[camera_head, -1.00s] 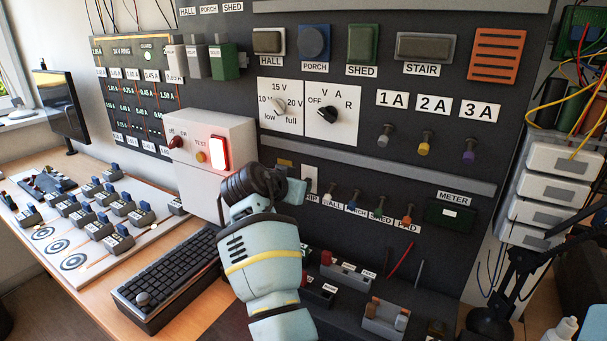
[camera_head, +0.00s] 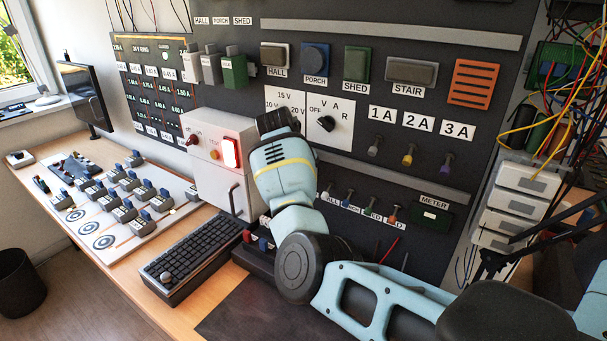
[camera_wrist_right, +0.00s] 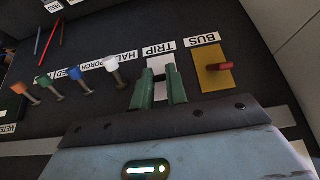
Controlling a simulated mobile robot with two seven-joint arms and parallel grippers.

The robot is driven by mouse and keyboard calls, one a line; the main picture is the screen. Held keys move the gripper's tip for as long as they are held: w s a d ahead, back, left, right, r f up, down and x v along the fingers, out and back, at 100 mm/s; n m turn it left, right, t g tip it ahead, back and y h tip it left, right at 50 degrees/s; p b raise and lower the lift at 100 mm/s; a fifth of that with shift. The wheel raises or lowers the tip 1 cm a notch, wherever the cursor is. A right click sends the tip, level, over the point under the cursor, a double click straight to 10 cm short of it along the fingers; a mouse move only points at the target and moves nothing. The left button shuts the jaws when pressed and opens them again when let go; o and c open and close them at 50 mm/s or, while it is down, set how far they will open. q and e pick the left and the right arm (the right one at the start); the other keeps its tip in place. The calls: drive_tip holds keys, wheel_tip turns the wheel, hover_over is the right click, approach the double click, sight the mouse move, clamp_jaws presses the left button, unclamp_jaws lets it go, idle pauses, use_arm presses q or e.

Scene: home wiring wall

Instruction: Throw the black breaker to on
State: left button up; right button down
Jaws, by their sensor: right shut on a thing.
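My right gripper (camera_head: 278,122) is up against the wall panel, right of the white box, with its arm coming in from the right. In the right wrist view its two green fingers (camera_wrist_right: 161,90) are close together over the white plate (camera_wrist_right: 158,68) labelled TRIP. They are shut on a small part at that plate; the fingers hide most of it, so its shape and colour are unclear. I cannot make out a clearly black breaker. My left gripper is not in view.
Beside TRIP is a yellow plate (camera_wrist_right: 213,78) with a red lever (camera_wrist_right: 221,67), labelled BUS. On the other side stands a white-tipped knob (camera_wrist_right: 111,63), then several coloured ones. A white box (camera_head: 212,172) with a lit red switch (camera_head: 231,153) and a keyboard (camera_head: 195,254) are close by.

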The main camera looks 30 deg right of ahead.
idle(0.3)
drive_tip(key=c, duration=1.4)
unclamp_jaws()
drive_tip(key=v, duration=0.7)
drive_tip(key=shift+r, duration=0.3)
drive_tip(key=shift+s+a+f, duration=0.1)
drive_tip(key=shift+a, duration=0.05)
